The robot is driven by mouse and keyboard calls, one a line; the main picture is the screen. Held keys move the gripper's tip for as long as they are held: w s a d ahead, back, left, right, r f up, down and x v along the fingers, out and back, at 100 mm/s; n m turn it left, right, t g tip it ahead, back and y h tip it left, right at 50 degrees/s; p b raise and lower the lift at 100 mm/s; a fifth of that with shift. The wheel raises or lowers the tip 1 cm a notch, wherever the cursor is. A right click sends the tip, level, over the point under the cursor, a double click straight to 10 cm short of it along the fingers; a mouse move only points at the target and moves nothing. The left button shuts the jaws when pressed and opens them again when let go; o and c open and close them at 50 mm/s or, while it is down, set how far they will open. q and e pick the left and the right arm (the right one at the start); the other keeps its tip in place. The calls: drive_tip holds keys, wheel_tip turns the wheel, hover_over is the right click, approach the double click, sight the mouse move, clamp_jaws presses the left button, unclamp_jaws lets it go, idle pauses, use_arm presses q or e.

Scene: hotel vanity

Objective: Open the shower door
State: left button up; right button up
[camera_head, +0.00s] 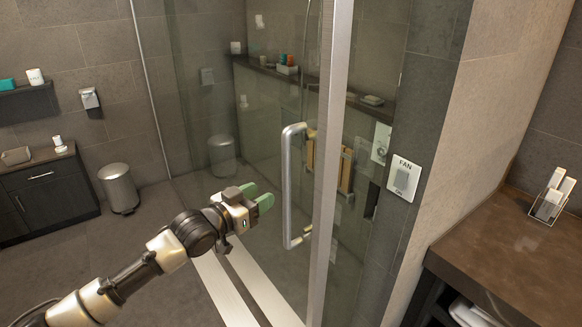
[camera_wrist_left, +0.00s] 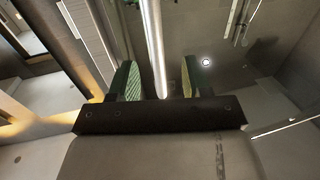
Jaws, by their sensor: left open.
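The glass shower door (camera_head: 255,110) stands in the middle of the head view, with a pale metal frame edge (camera_head: 331,120) on its right. Its silver D-shaped handle (camera_head: 287,185) is upright near that edge. My left gripper (camera_head: 265,196) is open, just left of the handle, with green-padded fingers pointing toward it. In the left wrist view, a vertical silver bar (camera_wrist_left: 154,45), which looks like the handle, lies between the two open fingers (camera_wrist_left: 156,82). I cannot tell whether either finger touches it. My right gripper is not in view.
A fan switch plate (camera_head: 404,179) is on the wall to the right of the door. A brown counter (camera_head: 510,262) juts out at the lower right. A trash bin (camera_head: 119,188) and a dark cabinet (camera_head: 45,197) stand at left. The floor between is clear.

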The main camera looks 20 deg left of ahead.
sight(284, 180)
use_arm(q)
drive_tip(key=p+x, duration=0.1)
drive_tip(key=x, duration=0.2)
drive_tip(key=r+x, duration=0.1)
drive_tip(key=x, duration=0.2)
drive_tip(key=p+x, duration=0.1)
drive_tip(key=x, duration=0.2)
drive_tip(key=shift+d+r+p, duration=0.25)
drive_tip(key=shift+d+p, duration=0.05)
drive_tip(key=shift+d, duration=0.1)
drive_tip(key=shift+w+d, duration=0.3)
drive_tip(key=shift+w, duration=0.2)
drive_tip(key=shift+w+f, duration=0.15)
clamp_jaws()
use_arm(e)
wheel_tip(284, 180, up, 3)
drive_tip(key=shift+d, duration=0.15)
